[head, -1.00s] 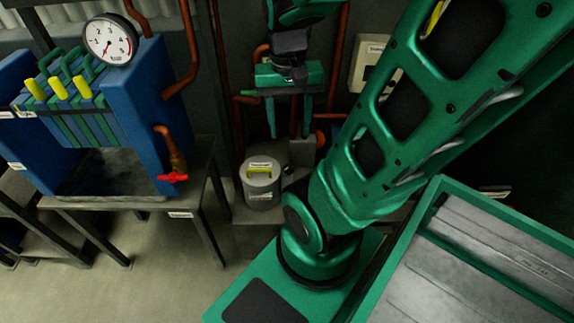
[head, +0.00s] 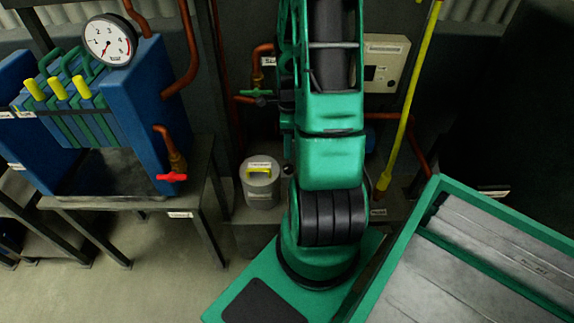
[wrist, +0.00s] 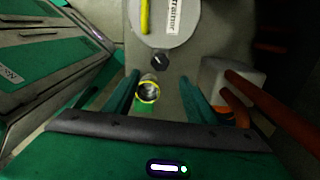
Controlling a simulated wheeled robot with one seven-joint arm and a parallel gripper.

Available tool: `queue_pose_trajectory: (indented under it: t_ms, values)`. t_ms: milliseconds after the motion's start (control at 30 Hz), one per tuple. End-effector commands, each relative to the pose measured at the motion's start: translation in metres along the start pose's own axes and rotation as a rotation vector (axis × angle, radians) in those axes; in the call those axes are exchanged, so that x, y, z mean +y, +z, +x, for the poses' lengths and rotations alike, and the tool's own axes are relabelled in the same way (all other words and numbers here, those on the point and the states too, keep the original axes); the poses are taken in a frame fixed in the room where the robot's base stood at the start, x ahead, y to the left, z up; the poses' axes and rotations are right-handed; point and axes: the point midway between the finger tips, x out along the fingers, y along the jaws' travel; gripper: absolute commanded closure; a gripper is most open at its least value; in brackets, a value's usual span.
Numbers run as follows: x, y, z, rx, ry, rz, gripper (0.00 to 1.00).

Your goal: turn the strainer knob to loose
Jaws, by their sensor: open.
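The strainer is a grey cylinder (head: 262,190) with a yellow handle on its lid, low behind my arm in the head view. In the wrist view the strainer's round lid (wrist: 180,35) shows at the top, with the yellow handle and a partly cut-off label. A small black knob (wrist: 160,61) sits at the lid's near edge. My gripper (wrist: 159,77) is open, its green fingers apart on either side below the knob, with nothing held. I cannot tell how far above the knob the fingertips are.
A small round fitting with a yellow ring (wrist: 149,91) shows between the fingers. A grey block (wrist: 232,82) and red-brown pipes (wrist: 275,105) lie right of them. The blue filter press (head: 150,95) stands left. A yellow pole (head: 407,105) rises right of my arm.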

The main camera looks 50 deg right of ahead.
Motion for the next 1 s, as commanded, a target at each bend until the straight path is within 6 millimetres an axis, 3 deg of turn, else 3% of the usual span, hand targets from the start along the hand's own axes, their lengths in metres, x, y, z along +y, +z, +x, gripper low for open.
queue_pose_trajectory:
  t_ms: [267, 700, 1000]
  values:
    - [-0.001, 0.000, 0.023, -0.005, 0.005, 0.034, 0.50]
    - [-0.001, -0.001, 0.087, -0.004, 0.004, 0.033, 0.50]
    - [-0.002, 0.000, 0.111, -0.005, 0.002, 0.032, 0.50]
